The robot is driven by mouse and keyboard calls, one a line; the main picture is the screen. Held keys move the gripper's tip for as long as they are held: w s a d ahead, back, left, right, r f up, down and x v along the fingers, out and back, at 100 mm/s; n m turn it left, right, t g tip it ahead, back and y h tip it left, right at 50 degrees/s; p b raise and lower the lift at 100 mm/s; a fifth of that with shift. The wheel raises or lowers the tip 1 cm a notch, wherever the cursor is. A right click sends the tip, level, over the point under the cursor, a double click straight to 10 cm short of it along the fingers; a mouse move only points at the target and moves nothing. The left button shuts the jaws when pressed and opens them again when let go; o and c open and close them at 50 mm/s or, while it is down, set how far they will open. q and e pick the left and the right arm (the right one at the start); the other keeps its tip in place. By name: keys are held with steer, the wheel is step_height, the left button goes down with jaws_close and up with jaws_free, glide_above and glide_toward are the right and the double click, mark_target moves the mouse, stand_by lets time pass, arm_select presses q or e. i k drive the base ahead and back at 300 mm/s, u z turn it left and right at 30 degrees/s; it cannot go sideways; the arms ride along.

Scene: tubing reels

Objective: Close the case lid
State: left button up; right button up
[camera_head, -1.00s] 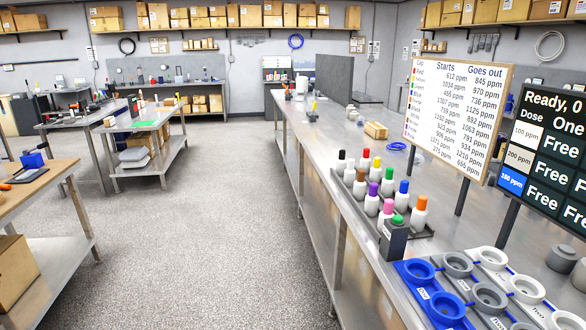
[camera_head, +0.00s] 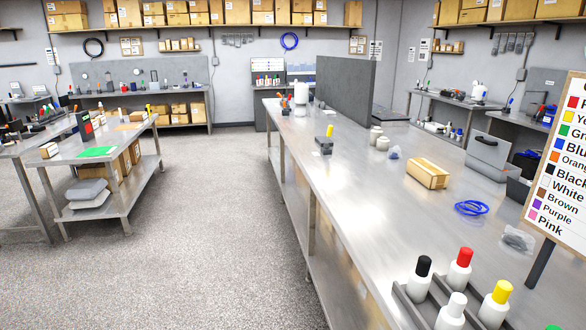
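A grey case (camera_head: 488,157) stands at the right in the head view, near the far right side of the long steel bench. Its upper panel leans upright with a dark handle on it, and looks like a raised lid. The lower part sits in front of it, and I cannot see inside. Neither of my grippers is in view.
The long steel bench (camera_head: 345,190) carries a cardboard box (camera_head: 428,173), a blue tubing coil (camera_head: 471,208), clear bags and capped bottles (camera_head: 460,270). A colour chart board (camera_head: 565,170) stands at right. A grey partition (camera_head: 345,92) stands farther back. The floor left of the bench is clear.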

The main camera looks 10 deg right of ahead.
mark_target(494, 151)
steer(key=i, duration=3.1)
steer(key=z, duration=3.75)
steer(key=i, duration=0.25)
steer(key=u, duration=1.3)
